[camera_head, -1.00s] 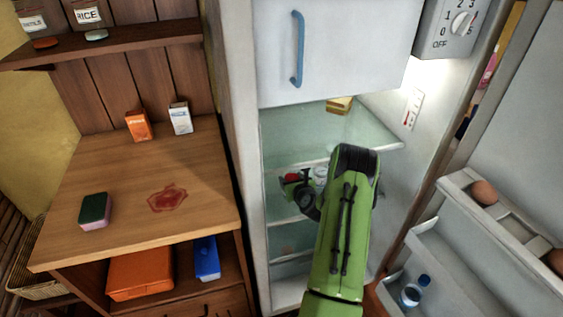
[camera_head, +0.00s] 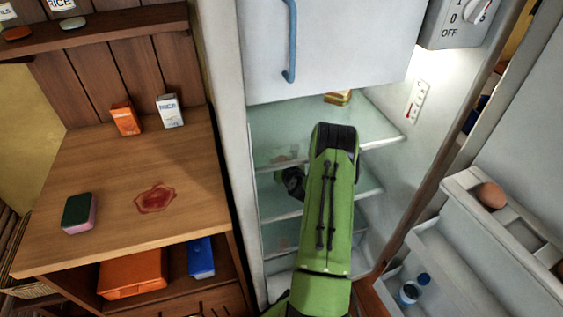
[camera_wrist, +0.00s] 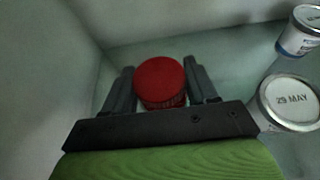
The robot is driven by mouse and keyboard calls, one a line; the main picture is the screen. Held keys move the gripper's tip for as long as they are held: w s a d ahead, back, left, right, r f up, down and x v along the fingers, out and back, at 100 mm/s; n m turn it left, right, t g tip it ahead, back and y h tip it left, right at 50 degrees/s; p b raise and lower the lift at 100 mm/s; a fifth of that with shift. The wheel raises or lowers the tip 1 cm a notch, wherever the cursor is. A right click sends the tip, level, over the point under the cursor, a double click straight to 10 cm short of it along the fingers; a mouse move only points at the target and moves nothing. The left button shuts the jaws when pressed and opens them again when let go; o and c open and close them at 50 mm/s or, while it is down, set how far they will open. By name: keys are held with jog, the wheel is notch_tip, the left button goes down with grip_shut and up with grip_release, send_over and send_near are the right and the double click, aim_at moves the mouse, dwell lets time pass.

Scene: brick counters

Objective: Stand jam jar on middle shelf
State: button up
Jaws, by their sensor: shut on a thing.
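The jam jar shows its red lid (camera_wrist: 160,80) in the wrist view, between the two dark fingers of my gripper (camera_wrist: 160,92). My gripper is shut on it. The jar's body is mostly hidden below the lid. In the head view my green arm reaches into the open fridge and hides the jar; only a dark part of the wrist shows at its left. The middle shelf (camera_head: 366,187) is a glass plate with a pale front edge, beside my arm and partly covered by it. I cannot tell whether the jar touches the shelf.
In the wrist view a lidded tub marked 29 MAY (camera_wrist: 290,100) and another tub (camera_wrist: 300,32) stand right of my gripper. The fridge wall is close on the left. The top shelf (camera_head: 375,125) lies above. The open fridge door (camera_head: 500,230) is at the right.

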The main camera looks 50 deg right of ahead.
jog(key=shift+w+f, duration=0.1)
jog(key=shift+w, duration=0.1)
jog(key=o, duration=1.3)
jog(key=shift+o, duration=0.2)
jog(key=s+a+b, duration=0.1)
jog(key=s+a, duration=0.1)
jog(key=s, duration=0.1)
jog(key=s+a, duration=0.2)
jog(key=s, duration=0.2)
jog(key=s+a+b, duration=0.1)
jog(key=s+a, duration=0.1)
jog(key=s, duration=0.2)
jog(key=shift+b, duration=0.3)
jog(key=shift+s+a+r, duration=0.2)
jog(key=shift+s+r, duration=0.1)
